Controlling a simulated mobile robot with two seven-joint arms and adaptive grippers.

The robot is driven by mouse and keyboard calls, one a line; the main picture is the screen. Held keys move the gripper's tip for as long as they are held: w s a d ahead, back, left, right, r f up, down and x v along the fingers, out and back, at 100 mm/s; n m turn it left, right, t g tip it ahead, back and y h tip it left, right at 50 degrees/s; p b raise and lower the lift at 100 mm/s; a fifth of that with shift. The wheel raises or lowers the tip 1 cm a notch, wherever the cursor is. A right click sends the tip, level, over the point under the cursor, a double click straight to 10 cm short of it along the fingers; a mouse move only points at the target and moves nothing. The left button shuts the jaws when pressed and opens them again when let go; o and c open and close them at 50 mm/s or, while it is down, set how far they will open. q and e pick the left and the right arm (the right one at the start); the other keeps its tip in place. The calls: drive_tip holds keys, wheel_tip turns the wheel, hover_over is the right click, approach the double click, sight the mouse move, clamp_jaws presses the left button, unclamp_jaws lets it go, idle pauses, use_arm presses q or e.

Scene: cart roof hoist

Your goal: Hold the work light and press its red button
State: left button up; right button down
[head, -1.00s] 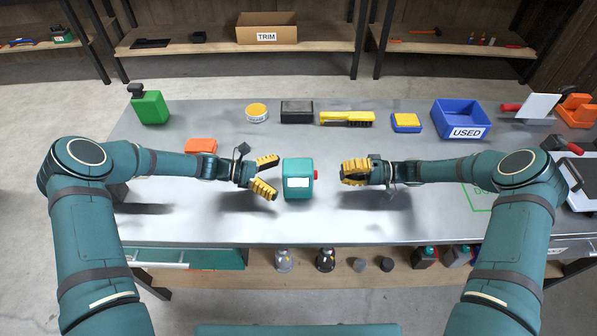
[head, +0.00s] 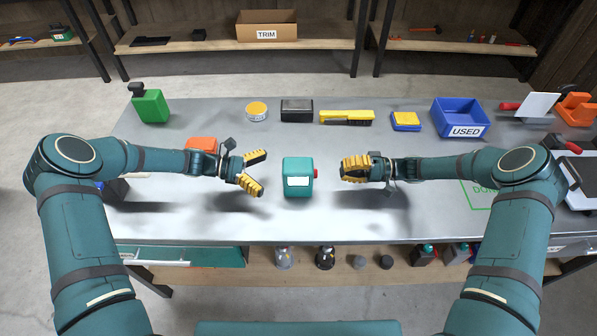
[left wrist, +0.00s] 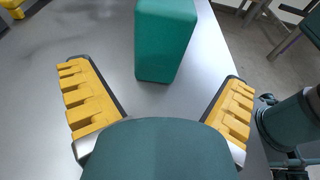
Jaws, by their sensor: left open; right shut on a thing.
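The work light (head: 298,181) is a teal box with a white label, standing on the grey table in the middle of the head view. Its red button (head: 316,174) is on its right side. My left gripper (head: 262,174) is open and empty, left of the light and apart from it, fingers pointing at it. In the left wrist view the light (left wrist: 165,40) lies ahead, beyond the open fingers. My right gripper (head: 345,169) is shut, right of the button with a small gap. What it holds is hidden by its fingers.
An orange object (head: 202,144) lies behind my left wrist. Along the back of the table (head: 215,222) are a green bottle (head: 151,107), a yellow tin (head: 257,111), a dark box (head: 297,110), a yellow brush (head: 346,117) and a blue bin (head: 460,118). The table's front is clear.

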use_arm(q)
drive_tip(key=v, duration=0.7)
drive_tip(key=shift+a, duration=0.25)
